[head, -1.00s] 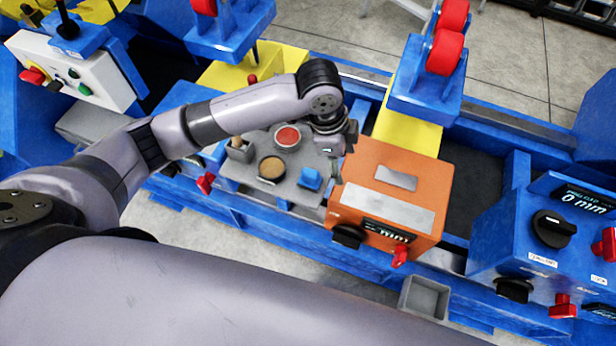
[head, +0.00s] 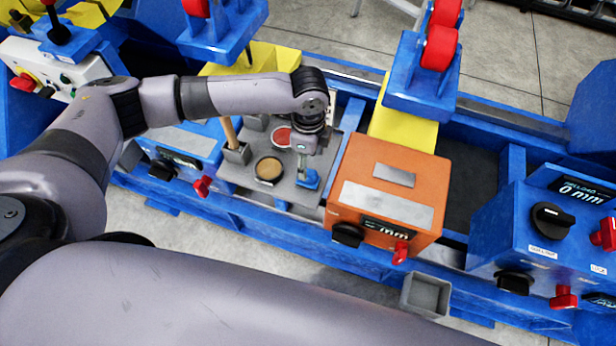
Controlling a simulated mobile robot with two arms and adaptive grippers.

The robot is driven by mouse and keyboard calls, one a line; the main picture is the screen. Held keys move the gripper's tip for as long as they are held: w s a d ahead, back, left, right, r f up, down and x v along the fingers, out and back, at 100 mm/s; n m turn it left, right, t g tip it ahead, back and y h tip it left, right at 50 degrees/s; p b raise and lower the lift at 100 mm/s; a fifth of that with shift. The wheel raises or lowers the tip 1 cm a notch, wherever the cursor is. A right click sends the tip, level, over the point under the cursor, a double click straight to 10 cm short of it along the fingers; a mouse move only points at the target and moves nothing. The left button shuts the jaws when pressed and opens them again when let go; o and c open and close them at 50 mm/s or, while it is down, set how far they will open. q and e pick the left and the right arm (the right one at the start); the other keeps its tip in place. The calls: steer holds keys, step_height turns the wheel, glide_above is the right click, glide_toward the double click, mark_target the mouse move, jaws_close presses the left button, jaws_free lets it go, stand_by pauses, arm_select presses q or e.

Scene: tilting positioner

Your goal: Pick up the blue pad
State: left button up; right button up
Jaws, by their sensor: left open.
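The blue pad (head: 310,181) is a small blue block on the grey tray (head: 236,182), near the tray's right side. My left gripper (head: 305,172) points down over the pad, with its fingers at or just above the pad's top. It is open. The fingers partly cover the pad, and I cannot tell whether they touch it. My right gripper is not in view.
On the tray, a round tan disc (head: 268,169) and a red disc (head: 281,137) lie left of the pad. A holder with a wooden handle (head: 230,132) stands further left. An orange box (head: 376,215) stands close to the right.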

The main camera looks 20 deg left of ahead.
arm_select(q)
steer(key=f, duration=0.6)
steer(key=shift+s+d+f, duration=0.1)
steer(key=shift+s+f, duration=0.1)
steer(key=shift+s, duration=0.2)
jaws_close()
stand_by(0.4)
steer(key=shift+r, duration=0.1)
step_height(320, 180, up, 20)
steer(key=p, duration=0.1)
stand_by(0.3)
